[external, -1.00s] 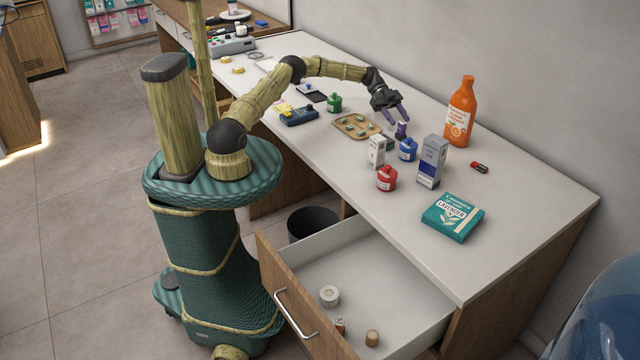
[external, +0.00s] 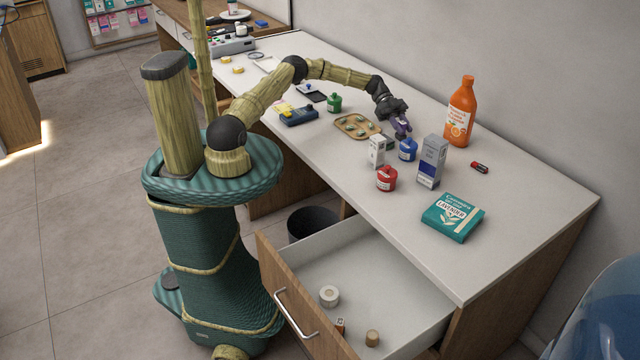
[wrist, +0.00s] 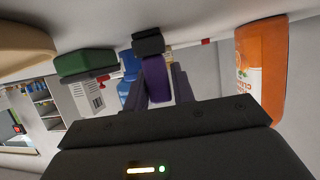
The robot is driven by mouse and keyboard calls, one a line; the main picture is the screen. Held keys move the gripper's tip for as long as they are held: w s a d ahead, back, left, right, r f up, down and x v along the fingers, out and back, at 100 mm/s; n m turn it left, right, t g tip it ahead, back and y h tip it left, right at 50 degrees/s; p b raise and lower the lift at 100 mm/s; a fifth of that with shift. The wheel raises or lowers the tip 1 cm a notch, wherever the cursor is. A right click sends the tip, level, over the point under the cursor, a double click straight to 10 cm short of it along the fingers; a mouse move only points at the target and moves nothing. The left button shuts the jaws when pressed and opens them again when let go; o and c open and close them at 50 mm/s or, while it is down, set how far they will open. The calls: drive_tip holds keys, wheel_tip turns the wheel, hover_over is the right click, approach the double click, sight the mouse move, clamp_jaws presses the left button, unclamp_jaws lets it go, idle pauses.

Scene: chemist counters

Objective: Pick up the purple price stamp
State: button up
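The purple price stamp (wrist: 157,80) stands upright on the counter, its black base (wrist: 148,44) at the counter surface in the upside-down wrist view. In the external view the stamp (external: 402,127) is partly covered by my gripper. My gripper (external: 401,130) points down over it, and its two purple-grey fingers (wrist: 162,86) lie on either side of the stamp's handle in the wrist view. The gaps look very narrow, and whether the fingers press on the handle cannot be made out. No lift off the counter is visible.
Close by are a blue bottle (external: 408,150), white box (external: 377,151), tall grey-white box (external: 432,161), red bottle (external: 386,178) and tray (external: 341,126). An orange bottle (external: 461,112) stands behind. The front right counter is clear beyond the teal box (external: 453,216). A drawer (external: 375,265) is open below.

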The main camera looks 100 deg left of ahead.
sight(403, 122)
clamp_jaws()
drive_tip(key=shift+r, duration=0.1)
wheel_tip(403, 122, up, 10)
drive_tip(key=shift+f+b, duration=0.1)
drive_tip(key=shift+b, duration=0.5)
